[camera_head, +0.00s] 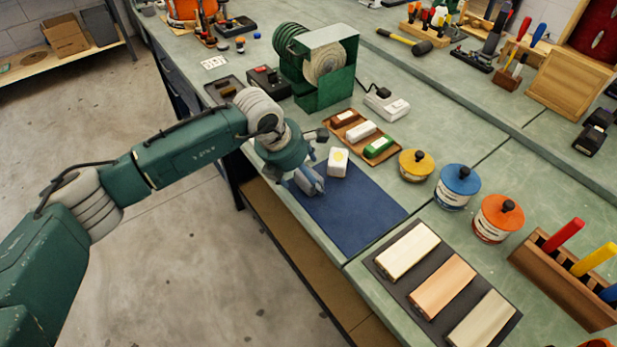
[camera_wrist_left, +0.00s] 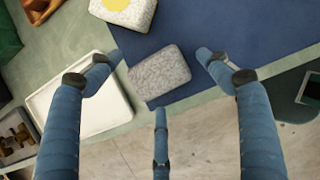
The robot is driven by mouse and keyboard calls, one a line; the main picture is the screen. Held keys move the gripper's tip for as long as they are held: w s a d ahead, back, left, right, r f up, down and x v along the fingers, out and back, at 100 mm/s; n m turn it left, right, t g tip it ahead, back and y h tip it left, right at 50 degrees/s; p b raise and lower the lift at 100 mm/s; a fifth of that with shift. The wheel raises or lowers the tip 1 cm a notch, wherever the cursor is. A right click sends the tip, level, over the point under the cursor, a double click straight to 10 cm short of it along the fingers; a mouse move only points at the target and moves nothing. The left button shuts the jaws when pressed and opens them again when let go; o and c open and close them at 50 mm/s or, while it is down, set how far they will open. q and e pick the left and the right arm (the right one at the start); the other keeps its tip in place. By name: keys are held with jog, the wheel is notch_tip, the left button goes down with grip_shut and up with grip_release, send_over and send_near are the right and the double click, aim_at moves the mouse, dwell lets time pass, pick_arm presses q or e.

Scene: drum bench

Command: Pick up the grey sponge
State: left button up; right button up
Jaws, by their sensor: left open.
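The grey speckled sponge (camera_wrist_left: 160,74) lies on the blue mat (camera_wrist_left: 235,30) near the bench edge, in the left wrist view. My left gripper (camera_wrist_left: 160,58) is open, with a blue finger on each side of the sponge and a third finger below it in the picture. A gap shows between the fingers and the sponge. In the head view my left gripper (camera_head: 312,182) hangs over the left edge of the blue mat (camera_head: 352,215) and mostly hides the sponge. My right gripper is not in view.
A white block with a yellow dot (camera_head: 338,162) stands on the mat close to the gripper; it also shows in the left wrist view (camera_wrist_left: 125,12). A white tray (camera_wrist_left: 95,105) lies left of the sponge. The mat's lower right part is clear.

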pick_arm(q)
jog(key=c, duration=1.1)
jog(key=shift+o, duration=0.2)
jog(key=shift+r, duration=0.1)
